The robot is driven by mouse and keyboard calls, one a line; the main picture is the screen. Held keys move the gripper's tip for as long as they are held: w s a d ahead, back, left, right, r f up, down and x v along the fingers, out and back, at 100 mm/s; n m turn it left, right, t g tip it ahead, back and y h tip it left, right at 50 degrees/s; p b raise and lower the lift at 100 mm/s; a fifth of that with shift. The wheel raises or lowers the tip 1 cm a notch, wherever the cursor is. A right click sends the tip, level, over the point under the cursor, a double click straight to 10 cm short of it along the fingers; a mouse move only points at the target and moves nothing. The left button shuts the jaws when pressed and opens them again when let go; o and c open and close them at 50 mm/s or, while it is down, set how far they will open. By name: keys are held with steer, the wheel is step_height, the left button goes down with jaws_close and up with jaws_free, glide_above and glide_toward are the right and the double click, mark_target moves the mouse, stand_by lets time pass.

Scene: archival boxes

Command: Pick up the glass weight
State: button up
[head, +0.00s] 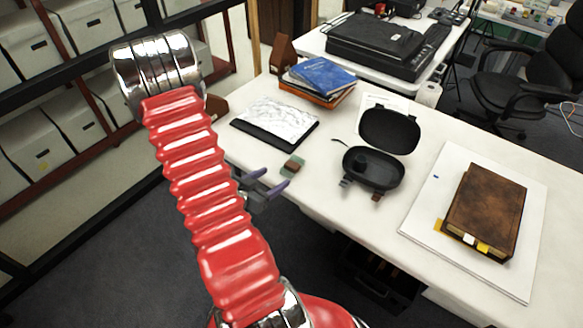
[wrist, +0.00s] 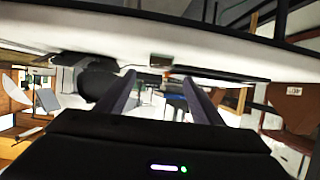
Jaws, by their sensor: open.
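A small block (head: 292,166), brown on top with a pale green border, lies near the front edge of the white table. I cannot tell for sure that it is the glass weight; no other clear glass piece shows. In the wrist view, which is upside down, a small dark block (wrist: 160,61) sits at the table edge beyond the fingertips. My gripper (head: 275,178) is in front of the table edge, close to that block and apart from it. Its two fingers also show in the wrist view (wrist: 159,80), spread with nothing between them.
The white table (head: 325,190) holds a marbled sheet on a black folder (head: 275,122) and blue and orange books (head: 322,76). An open black case (head: 373,168) stands right of the block. A brown book (head: 486,208) lies on a white board (head: 425,215). Shelved boxes (head: 37,145) stand left.

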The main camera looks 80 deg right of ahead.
mark_target(289, 168)
steer(key=shift+x, duration=2.25)
steer(key=shift+x, duration=2.65)
steer(key=shift+r, duration=0.1)
steer(key=shift+c, duration=0.5)
steer(key=c, duration=1.2)
